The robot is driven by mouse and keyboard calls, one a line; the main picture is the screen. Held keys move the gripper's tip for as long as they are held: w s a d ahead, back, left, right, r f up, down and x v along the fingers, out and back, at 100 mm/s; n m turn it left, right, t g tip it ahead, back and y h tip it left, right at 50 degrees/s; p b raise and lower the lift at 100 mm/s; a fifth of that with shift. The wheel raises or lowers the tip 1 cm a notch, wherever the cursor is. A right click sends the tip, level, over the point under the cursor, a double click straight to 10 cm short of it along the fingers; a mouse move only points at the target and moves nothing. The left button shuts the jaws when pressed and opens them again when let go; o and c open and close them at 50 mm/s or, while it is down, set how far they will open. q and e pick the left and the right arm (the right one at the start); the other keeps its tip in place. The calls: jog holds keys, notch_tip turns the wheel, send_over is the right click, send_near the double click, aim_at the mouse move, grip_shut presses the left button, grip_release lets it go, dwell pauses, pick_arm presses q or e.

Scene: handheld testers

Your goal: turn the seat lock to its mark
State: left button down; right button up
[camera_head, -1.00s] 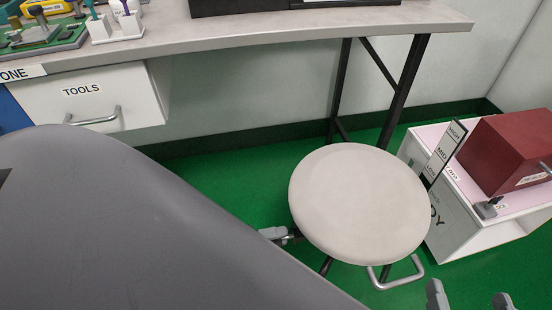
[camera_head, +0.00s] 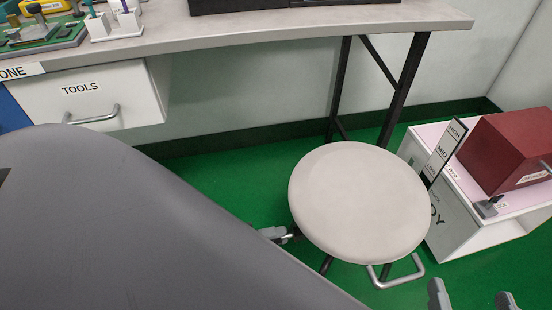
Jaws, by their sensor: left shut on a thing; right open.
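The round pale stool seat (camera_head: 360,203) stands in the lower middle, level on dark legs. My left gripper (camera_head: 280,233) is at the seat's left edge, just below the rim. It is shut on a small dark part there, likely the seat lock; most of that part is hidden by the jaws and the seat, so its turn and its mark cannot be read. My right gripper (camera_head: 471,297) is open and empty at the bottom right edge, apart from the stool. An upright board (camera_head: 444,150) marked HIGH, MID and LOW stands right of the seat.
A metal loop handle (camera_head: 402,281) sticks out below the seat's front. A white cabinet (camera_head: 462,226) with a red box (camera_head: 507,150) stands at the right. The workbench (camera_head: 270,32) and TOOLS drawer (camera_head: 90,98) are behind. Green floor is clear left of the stool.

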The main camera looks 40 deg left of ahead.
pick_arm(q)
jog(key=n, duration=0.7)
jog(key=shift+s+f, duration=0.15)
jog(key=shift+f, duration=0.1)
jog(key=n, duration=0.4)
jog(key=shift+n, duration=0.4)
jog(key=shift+s+d+n, duration=0.1)
jog(key=shift+n, duration=1.6)
jog(key=c, duration=1.2)
grip_release()
jog(key=shift+s, duration=0.1)
jog(key=shift+v, duration=3.5)
